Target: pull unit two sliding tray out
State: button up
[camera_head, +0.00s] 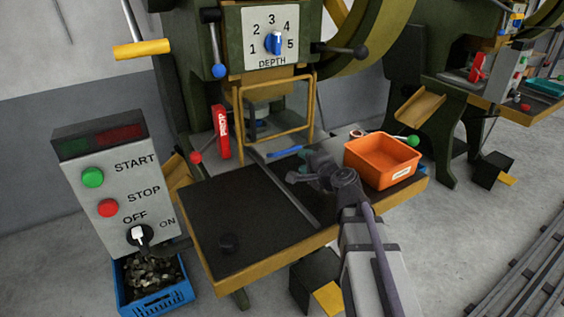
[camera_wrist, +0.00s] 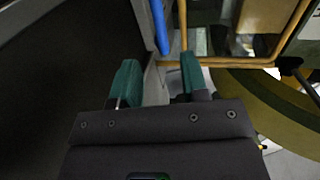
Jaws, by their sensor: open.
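The nearest press (camera_head: 272,40) has a dial marked DEPTH and a yellow-framed guard (camera_head: 277,108). A blue bar (camera_head: 285,152), possibly the sliding tray's handle, lies below the guard at the back of the dark table. The blue bar also shows in the wrist view (camera_wrist: 160,28), ahead of the gap between the fingers. My gripper (camera_head: 303,168) is low over the table, just in front of the bar. In the wrist view its teal fingers (camera_wrist: 158,72) are apart, with nothing visibly held. The tray's body is not clearly visible, and no unit number can be read.
An orange bin (camera_head: 382,160) stands on the table right of my gripper. A red-handled lever (camera_head: 196,157) and red block (camera_head: 221,132) are left of the guard. The control box (camera_head: 117,190) is at left. The table's left part (camera_head: 235,215) is mostly clear.

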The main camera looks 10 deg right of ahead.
aim_at(288, 152)
jog(key=b+x, duration=0.2)
jog(key=x, duration=0.8)
jog(key=shift+w+a, duration=0.15)
jog(key=shift+w, duration=0.05)
jog(key=shift+c, duration=0.4)
grip_shut()
